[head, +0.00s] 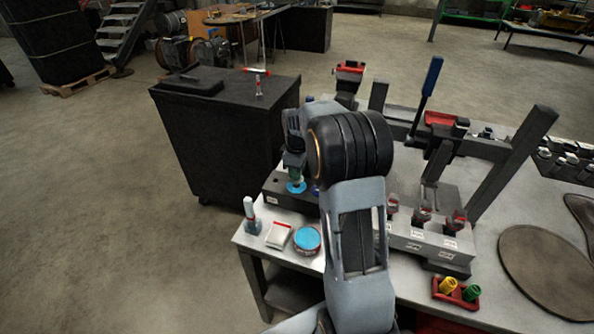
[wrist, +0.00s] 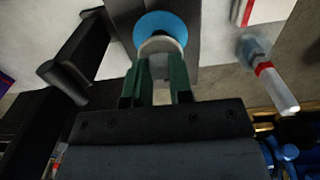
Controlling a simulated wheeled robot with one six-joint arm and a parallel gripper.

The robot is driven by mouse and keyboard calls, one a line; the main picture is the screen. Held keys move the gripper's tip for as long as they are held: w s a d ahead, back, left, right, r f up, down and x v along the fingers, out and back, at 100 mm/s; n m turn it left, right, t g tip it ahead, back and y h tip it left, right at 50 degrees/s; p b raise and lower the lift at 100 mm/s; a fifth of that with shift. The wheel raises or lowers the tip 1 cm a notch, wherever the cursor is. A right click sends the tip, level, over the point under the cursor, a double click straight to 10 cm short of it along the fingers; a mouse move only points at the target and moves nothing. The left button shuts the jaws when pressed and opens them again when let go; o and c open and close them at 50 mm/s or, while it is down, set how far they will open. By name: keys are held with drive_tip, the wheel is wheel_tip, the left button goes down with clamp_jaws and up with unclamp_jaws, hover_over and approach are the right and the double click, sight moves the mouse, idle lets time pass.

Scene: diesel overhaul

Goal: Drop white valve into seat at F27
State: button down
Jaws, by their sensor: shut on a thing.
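My gripper (wrist: 160,84) has its green fingers shut on a pale, white-grey round piece (wrist: 160,46), which I take to be the white valve. A blue disc (wrist: 158,24) shows just beyond it in the wrist view; I cannot tell whether the two touch. In the head view my gripper (head: 295,177) is over the dark block at the bench's left end, right above the same blue disc (head: 296,188). The valve's lower part is hidden, and no F27 marking is readable.
A white-and-blue bottle (head: 251,215), a white pad (head: 278,235) and a blue-topped tin (head: 307,240) stand at the bench's front left. A grey fixture (head: 430,238) with red-topped parts is right of my arm. A dark cabinet (head: 225,130) stands behind left.

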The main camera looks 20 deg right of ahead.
drive_tip(key=shift+f, duration=0.3)
drive_tip(key=shift+f+b, duration=0.3)
drive_tip(key=shift+b, duration=0.1)
drive_tip(key=shift+f, duration=0.35)
idle(0.4)
drive_tip(key=shift+f+b, duration=0.25)
drive_tip(key=shift+b, duration=0.15)
drive_tip(key=shift+f, duration=0.2)
idle(0.5)
drive_tip(key=c, duration=0.5)
unclamp_jaws()
drive_tip(key=shift+r, duration=0.15)
